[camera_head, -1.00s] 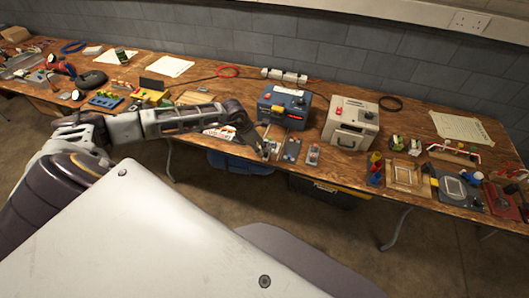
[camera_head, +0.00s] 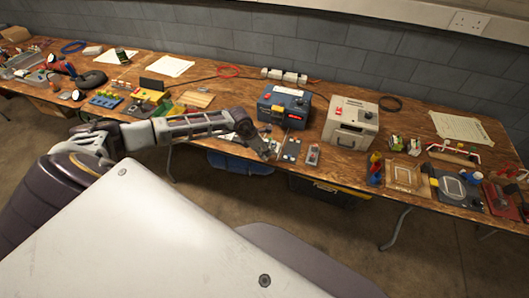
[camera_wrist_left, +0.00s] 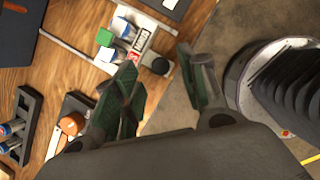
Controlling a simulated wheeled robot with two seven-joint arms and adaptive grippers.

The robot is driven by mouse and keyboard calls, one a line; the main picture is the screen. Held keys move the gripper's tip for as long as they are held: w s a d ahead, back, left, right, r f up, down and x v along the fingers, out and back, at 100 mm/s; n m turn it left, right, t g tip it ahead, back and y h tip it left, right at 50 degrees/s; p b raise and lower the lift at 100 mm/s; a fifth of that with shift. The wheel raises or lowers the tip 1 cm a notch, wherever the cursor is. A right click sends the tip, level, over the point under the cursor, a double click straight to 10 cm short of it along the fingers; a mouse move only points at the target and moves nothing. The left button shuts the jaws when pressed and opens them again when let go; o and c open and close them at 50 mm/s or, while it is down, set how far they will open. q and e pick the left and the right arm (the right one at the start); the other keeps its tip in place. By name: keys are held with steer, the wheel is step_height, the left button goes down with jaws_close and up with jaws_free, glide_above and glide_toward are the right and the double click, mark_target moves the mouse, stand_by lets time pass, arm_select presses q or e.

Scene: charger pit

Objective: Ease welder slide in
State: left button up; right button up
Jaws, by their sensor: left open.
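My left gripper (camera_head: 265,151) reaches over the front edge of the bench, below the blue box with a red display (camera_head: 284,106). Just beyond the fingers is a white labelled plate (camera_wrist_left: 143,38) with a green block (camera_wrist_left: 104,37), blue-and-white parts and a grey knob (camera_wrist_left: 158,66). A thin metal rod (camera_wrist_left: 66,46) runs out from it. I cannot tell which part is the welder slide. My right gripper is not seen.
A small dark fixture (camera_head: 291,150) and a grey one with a red-orange knob (camera_head: 313,155) stand close to the right of the gripper. A beige box (camera_head: 350,123) stands further right. A wooden board (camera_head: 195,99) lies behind the forearm. Open floor lies before the bench.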

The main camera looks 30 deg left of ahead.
arm_select(q)
steer(key=shift+x, duration=1.2)
steer(key=shift+f, duration=0.1)
jaws_close()
